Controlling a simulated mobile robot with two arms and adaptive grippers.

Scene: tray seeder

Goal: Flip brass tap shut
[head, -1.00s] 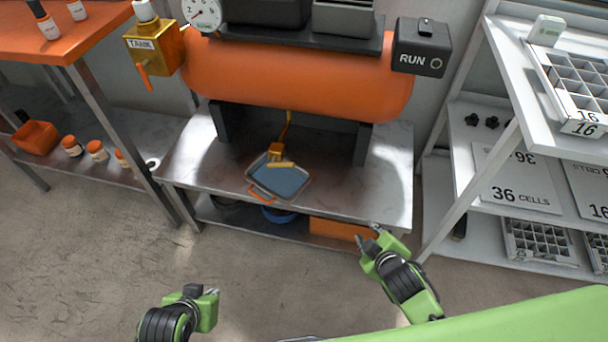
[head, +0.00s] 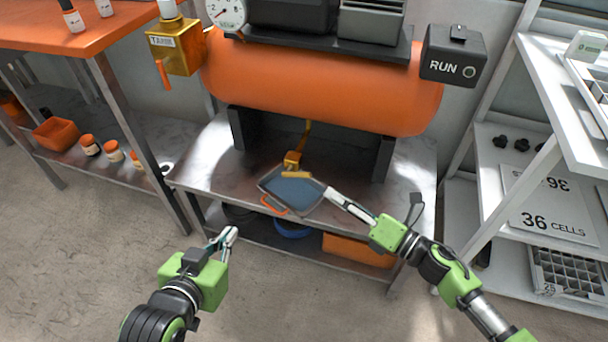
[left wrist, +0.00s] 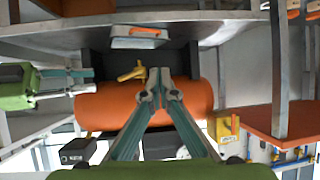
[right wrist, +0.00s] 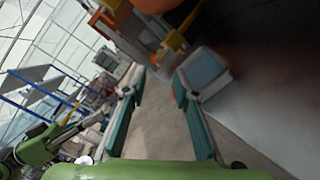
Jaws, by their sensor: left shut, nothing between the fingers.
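The brass tap (head: 293,160) hangs on a thin pipe under the orange tank, with its yellow handle (head: 297,175) lying crosswise over a grey tray (head: 325,192) of blue liquid. The tap also shows in the left wrist view (left wrist: 135,73) and the right wrist view (right wrist: 174,42). My right gripper (head: 331,191) is open and empty, its fingertips by the tray's right edge. From the head view I cannot tell whether they touch it. My left gripper (head: 231,231) is shut and empty, in front of the bench and lower left of the tray.
The orange tank (head: 310,88) stands on dark legs on a metal bench (head: 205,170). A yellow TANK block (head: 172,52) with an orange lever is at its left, and a RUN box (head: 452,58) at its right. Shelving (head: 480,215) stands at right. Floor in front is clear.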

